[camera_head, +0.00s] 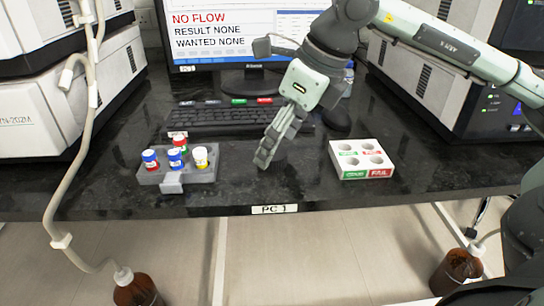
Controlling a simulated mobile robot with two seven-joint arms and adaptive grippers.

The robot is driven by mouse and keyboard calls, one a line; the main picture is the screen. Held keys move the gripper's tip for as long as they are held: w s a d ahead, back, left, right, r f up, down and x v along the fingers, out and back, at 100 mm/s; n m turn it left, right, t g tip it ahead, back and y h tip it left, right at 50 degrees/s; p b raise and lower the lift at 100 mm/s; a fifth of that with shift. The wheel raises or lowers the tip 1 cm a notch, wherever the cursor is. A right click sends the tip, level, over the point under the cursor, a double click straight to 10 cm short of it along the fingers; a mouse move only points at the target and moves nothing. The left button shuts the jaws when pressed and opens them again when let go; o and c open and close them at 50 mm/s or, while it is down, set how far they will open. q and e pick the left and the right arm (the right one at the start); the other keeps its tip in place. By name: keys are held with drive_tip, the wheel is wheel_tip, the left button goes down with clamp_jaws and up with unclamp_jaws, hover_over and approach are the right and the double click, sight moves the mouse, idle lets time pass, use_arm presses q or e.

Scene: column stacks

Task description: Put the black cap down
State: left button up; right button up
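I cannot make out a black cap anywhere; against the dark bench it would be hard to see. My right gripper (265,158) comes in from the upper right and points down over the bench (232,188), between a grey rack and a white block. Its fingers are seen nearly edge-on and look close together. I cannot tell whether anything is between them. My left gripper is not in view.
The grey rack (196,178) at left holds several vials with blue, red and yellow-white colours. The white block (350,158) with several wells and green and red labels stands at right. A keyboard (220,120) and monitor (235,35) are behind. The front edge is clear.

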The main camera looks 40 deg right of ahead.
drive_tip(key=shift+x, duration=1.05)
drive_tip(key=c, duration=1)
drive_tip(key=shift+r, duration=0.1)
